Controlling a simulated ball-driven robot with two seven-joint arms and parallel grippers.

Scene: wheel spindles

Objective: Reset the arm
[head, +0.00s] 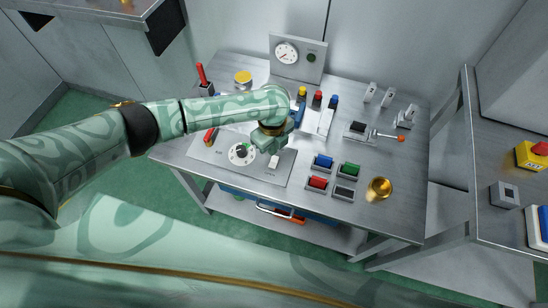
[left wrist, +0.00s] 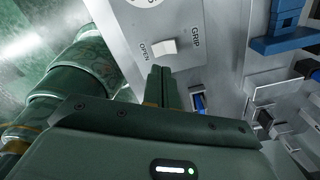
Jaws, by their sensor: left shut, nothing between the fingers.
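My left arm reaches in from the left in the head view. Its gripper (head: 268,147) is over the grey control panel (head: 225,165) on the metal table. The fingers are shut and empty, and they also show in the left wrist view (left wrist: 162,72). Just beyond the fingertips is a white rocker switch (left wrist: 164,47) between the labels OPEN and GRIP; it also shows in the head view (head: 274,162). I cannot tell whether the fingertips touch it. A round dial (head: 242,153) sits left of the switch. My right gripper is not in view.
An orange-knobbed lever (head: 398,138) is at the right.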

